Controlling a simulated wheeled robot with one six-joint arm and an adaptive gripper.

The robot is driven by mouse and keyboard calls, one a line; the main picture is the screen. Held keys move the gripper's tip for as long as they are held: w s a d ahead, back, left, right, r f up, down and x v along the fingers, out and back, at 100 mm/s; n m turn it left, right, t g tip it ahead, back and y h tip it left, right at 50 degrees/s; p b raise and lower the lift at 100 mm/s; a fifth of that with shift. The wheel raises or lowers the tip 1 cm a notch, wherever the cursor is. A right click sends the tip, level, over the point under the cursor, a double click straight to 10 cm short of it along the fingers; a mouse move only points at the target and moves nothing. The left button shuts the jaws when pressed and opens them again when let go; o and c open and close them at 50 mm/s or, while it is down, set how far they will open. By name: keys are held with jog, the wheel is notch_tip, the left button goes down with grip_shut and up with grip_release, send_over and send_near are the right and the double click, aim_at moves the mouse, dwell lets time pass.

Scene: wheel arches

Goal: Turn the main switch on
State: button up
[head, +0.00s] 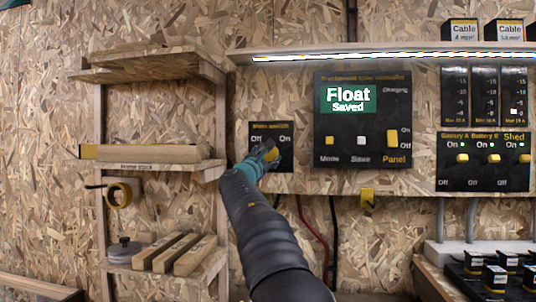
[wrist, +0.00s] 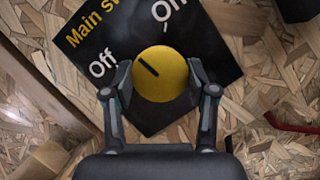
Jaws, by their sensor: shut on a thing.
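The main switch is a round yellow knob (wrist: 163,82) with a black mark, on a black panel (wrist: 215,63) lettered "Main sw…", "Off" and "On". In the wrist view the mark points up and left, between the two words and somewhat nearer "Off". My gripper (wrist: 160,86) is shut on the knob, one finger on each side. In the head view my gripper (head: 264,154) is at the small black panel (head: 286,132) and partly covers the knob (head: 272,154).
A larger black controller panel (head: 385,118) reading "Float Saved" is close on the right, with a lit shelf (head: 390,52) above. A wooden shelf unit (head: 222,110) with a tape roll (head: 123,194) and wood blocks stands left. Red and black cables hang below.

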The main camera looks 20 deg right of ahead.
jog(key=m+g+p, duration=0.1)
jog(key=m, duration=0.1)
jog(key=m+g+p, duration=0.1)
jog(key=m, duration=0.2)
jog(key=m+g+p, duration=0.1)
jog(key=m, duration=0.1)
jog(key=shift+w+a+r+m, duration=0.1)
jog(key=shift+r+m, duration=0.2)
jog(key=shift+m, duration=0.1)
jog(key=shift+m+g+y+p, duration=0.6)
jog(key=shift+m+p, duration=0.65)
jog(key=shift+m, duration=0.75)
jog(key=shift+f, duration=0.1)
jog(key=o, duration=1.2)
jog(key=shift+c, duration=0.2)
jog(key=v, duration=1.2)
jog(key=shift+w, duration=0.1)
